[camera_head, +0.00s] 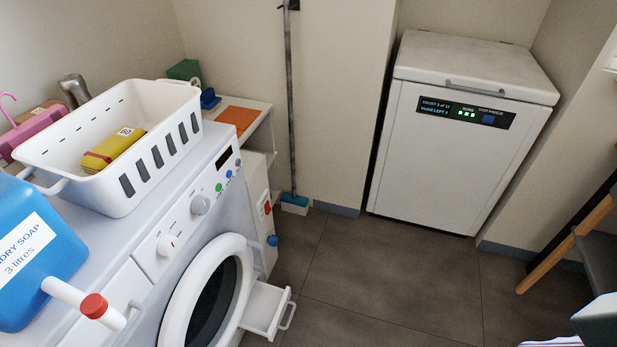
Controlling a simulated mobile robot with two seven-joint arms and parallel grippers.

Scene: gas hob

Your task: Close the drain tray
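Neither of my grippers can be made out in this view.
A white basket (122,199) and a blue soap jug (25,225) stand on top. A chest freezer (440,150) stands at the back. Floor right of the tray is clear.

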